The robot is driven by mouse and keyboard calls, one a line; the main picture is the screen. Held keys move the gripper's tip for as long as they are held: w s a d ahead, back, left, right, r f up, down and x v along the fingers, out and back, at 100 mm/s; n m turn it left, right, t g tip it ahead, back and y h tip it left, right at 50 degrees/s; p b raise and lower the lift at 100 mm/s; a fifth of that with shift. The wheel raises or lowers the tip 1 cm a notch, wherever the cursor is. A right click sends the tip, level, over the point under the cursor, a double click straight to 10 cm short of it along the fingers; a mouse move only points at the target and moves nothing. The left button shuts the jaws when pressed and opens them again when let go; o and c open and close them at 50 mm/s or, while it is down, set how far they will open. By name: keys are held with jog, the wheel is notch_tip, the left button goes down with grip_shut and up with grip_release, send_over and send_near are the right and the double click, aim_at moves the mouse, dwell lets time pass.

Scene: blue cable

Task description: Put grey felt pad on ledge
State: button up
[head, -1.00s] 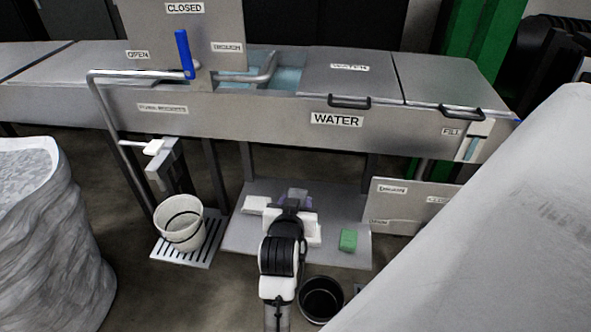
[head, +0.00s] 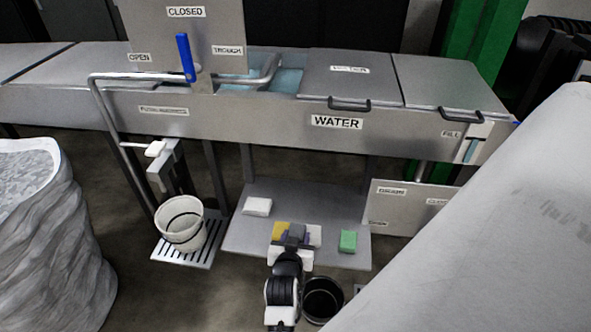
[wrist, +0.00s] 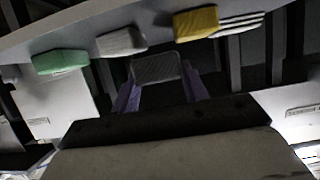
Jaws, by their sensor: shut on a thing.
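The grey felt pad (wrist: 155,68) is in the wrist view, a flat grey piece between the purple fingers of my gripper (wrist: 158,84). My gripper is shut on it. In the head view my gripper (head: 293,238) is at the front part of the low grey ledge (head: 240,237) under the trough, in front of a yellow block and a pale grey block. The held pad is hard to make out there. Whether it touches the ledge I cannot tell.
On the ledge are a white block (head: 257,206), the yellow block (head: 279,231), the pale grey block (head: 315,236) and a green block (head: 348,241). A black bucket (head: 322,300) stands in front. A white bucket (head: 181,224) sits on a slatted stand to the left.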

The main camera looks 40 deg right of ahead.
jog(key=shift+f, duration=0.1)
jog(key=shift+f+b, duration=0.4)
jog(key=shift+f, duration=0.15)
jog(key=o, duration=1)
jog(key=shift+c, duration=0.2)
jog(key=shift+r, duration=0.15)
